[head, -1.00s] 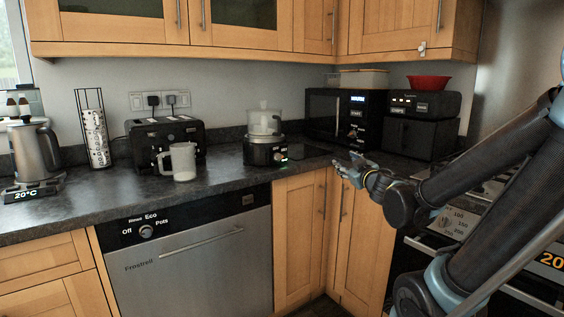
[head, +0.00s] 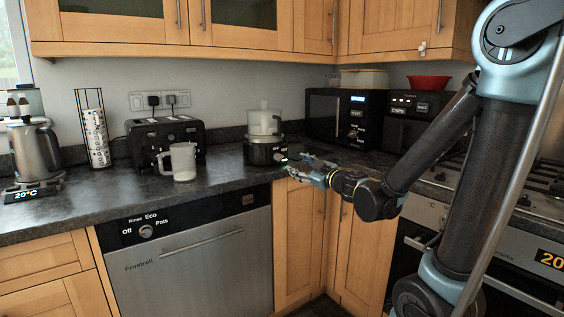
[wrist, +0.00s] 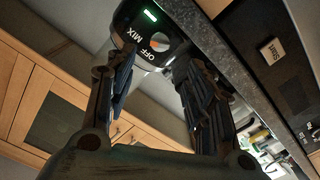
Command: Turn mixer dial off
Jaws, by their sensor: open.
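I cannot tell clearly which word the dial points at. My gripper (head: 297,166) is just right of and in front of the mixer. In the wrist view my gripper (wrist: 152,70) is open and empty, its fingers spread either side below the dial, apart from it.
A white mug (head: 183,162) and a black toaster (head: 165,139) stand left of the mixer. A black microwave (head: 343,118) is behind to the right. The worktop edge and cupboard doors (head: 298,235) lie below my gripper.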

